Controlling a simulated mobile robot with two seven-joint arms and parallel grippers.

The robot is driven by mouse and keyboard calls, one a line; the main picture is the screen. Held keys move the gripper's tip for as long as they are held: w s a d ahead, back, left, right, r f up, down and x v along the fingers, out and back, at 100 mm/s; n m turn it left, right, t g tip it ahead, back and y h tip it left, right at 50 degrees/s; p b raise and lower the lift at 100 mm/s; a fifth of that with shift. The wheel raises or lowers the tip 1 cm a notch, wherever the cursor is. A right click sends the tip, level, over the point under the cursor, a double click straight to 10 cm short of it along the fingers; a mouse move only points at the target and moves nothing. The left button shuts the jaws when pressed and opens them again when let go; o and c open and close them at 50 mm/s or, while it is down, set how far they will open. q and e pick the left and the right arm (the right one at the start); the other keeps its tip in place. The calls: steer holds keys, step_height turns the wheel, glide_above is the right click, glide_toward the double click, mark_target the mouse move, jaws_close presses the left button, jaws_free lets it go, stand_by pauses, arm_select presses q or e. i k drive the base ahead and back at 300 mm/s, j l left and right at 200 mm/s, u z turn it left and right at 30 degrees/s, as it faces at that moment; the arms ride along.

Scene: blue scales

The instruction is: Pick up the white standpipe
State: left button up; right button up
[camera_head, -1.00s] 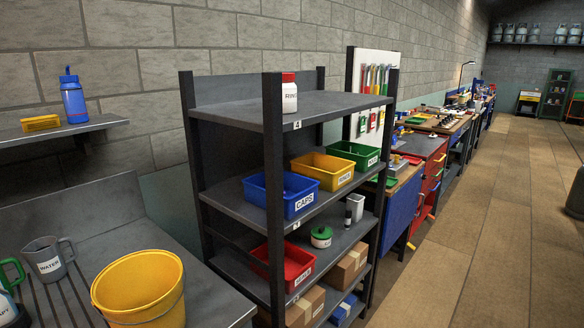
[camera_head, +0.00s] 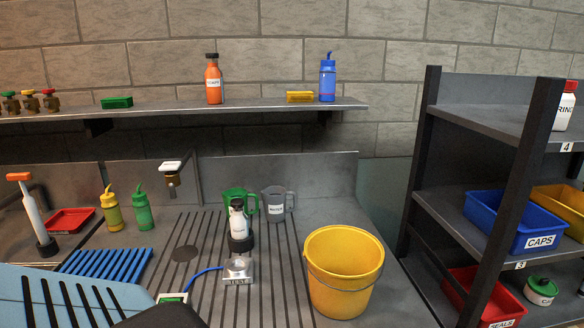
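A white pipe-like thing (camera_head: 32,214) with an orange cross handle and a black foot stands slightly tilted at the far left of the worktop. It is the closest match to the white standpipe, but I cannot tell for sure. Neither of my grippers shows in this view.
A yellow bucket (camera_head: 343,270) stands at the worktop's right front. A grey jug (camera_head: 277,203), a red tray (camera_head: 71,220), yellow (camera_head: 112,212) and green (camera_head: 143,212) bottles and a blue rack (camera_head: 106,264) share the worktop. The dark shelf unit (camera_head: 470,130) stands right.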

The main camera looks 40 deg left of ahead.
mark_target(30, 204)
steer(key=u, duration=3)
steer(key=j+u, duration=0.15)
steer(key=i, duration=0.05)
